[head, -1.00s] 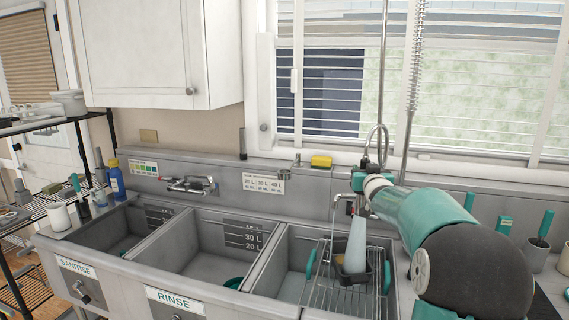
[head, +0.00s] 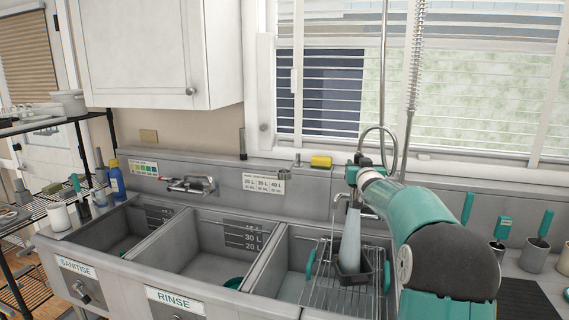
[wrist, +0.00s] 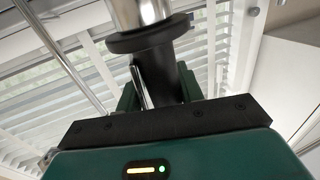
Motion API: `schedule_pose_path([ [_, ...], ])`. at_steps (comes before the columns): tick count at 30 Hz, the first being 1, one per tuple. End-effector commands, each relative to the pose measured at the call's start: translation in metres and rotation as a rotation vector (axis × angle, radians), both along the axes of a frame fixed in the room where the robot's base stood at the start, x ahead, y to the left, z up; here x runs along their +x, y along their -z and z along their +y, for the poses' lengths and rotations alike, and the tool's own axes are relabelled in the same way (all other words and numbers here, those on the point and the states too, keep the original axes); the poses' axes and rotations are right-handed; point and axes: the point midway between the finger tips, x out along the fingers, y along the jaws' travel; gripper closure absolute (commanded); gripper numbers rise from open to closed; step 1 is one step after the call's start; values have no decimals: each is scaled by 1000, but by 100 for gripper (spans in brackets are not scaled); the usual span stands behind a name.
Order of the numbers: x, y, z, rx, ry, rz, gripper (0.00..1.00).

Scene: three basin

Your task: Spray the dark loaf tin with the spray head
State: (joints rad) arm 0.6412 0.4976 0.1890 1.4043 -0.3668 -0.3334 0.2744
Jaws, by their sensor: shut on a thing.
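The dark loaf tin (head: 353,278) sits on a wire rack over the right-hand basin. My gripper (head: 352,176) is above the tin, shut on the spray head; the fingers are small here. The wrist view shows the spray head's dark body (wrist: 160,72) between the teal fingers of my gripper (wrist: 158,92). A pale, widening jet of water (head: 351,238) falls from the spray head into the tin. The jet hides part of the tin's inside.
The wire rack (head: 318,289) has teal handles. The rinse basin (head: 205,268) lies to its left. A tap (head: 188,184) and a yellow sponge (head: 321,161) are at the back. Cups with teal-handled brushes (head: 536,254) stand at the right. The hose loops behind my gripper.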

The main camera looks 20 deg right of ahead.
Motion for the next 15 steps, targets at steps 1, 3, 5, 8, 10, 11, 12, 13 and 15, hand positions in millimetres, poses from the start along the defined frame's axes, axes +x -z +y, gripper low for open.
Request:
schedule_pose_path([
  [1,0,-1,0,-1,0,-2,96],
  [3,0,-1,0,-1,0,-2,96],
  [5,0,-1,0,-1,0,-2,96],
  [8,2,-1,0,-1,0,-2,96],
  [10,7,-1,-1,-1,-1,-3,96],
  [11,10,-1,-2,-1,-1,-3,96],
  [12,14,-1,-3,-1,-1,-4,96],
  [13,17,-1,-4,-1,-1,-2,96],
  [15,25,-1,-5,-1,-1,-2,96],
])
